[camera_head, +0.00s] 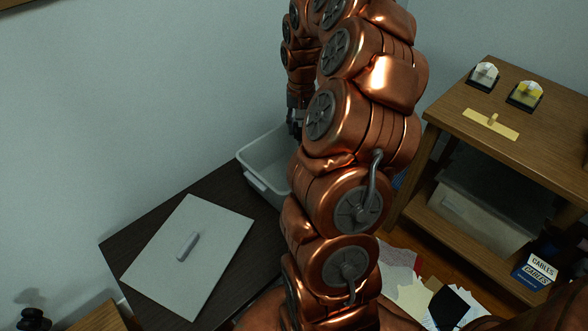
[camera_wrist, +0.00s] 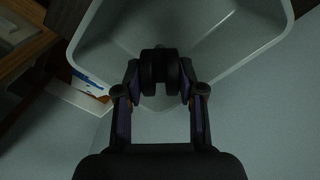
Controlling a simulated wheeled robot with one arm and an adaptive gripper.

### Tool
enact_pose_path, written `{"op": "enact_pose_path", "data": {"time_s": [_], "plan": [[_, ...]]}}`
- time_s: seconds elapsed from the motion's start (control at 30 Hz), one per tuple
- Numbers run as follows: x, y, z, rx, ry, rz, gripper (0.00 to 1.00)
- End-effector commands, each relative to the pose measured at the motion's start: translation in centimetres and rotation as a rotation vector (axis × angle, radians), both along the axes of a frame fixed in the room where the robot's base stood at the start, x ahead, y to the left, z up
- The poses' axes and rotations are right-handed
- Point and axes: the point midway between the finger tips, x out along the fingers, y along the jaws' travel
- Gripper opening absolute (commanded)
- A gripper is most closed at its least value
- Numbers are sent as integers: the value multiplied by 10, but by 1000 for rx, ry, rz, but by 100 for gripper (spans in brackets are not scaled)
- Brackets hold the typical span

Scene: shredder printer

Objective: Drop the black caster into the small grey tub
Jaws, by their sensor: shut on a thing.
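My gripper (camera_wrist: 160,88) is shut on the black caster (camera_wrist: 160,67) in the wrist view, with a finger on each side of it. The caster is dark, with two rounded wheel halves. Behind it in that view is the open grey tub (camera_wrist: 225,35), its rim running around the caster on several sides. In the head view the grey tub (camera_head: 255,185) stands on the dark table against the wall, its right part hidden by my arm. My gripper (camera_head: 296,130) hangs at the tub's back side there, mostly hidden; the caster cannot be made out. Its exact height over the tub cannot be told.
A flat grey lid (camera_head: 165,270) with a handle lies on the dark table (camera_head: 215,185) left of the tub. A wooden shelf (camera_head: 545,95) with small items stands at the right. Papers (camera_head: 410,295) and a dark blue CABLES box (camera_head: 535,272) are at lower right.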

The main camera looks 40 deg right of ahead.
Motion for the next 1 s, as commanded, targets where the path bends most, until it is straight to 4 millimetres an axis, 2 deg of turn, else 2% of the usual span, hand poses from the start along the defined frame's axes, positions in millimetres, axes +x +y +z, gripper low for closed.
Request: {"op": "enact_pose_path", "data": {"time_s": [0.53, 0.9, 0.93, 1.0], "plan": [[0, 1, -51, 3, 1, 2, 0], [0, 0, -56, 1, 1, 1, 0], [0, 0, -56, 1, 1, 1, 39], [0, 0, -56, 0, 0, 1, 47]]}}
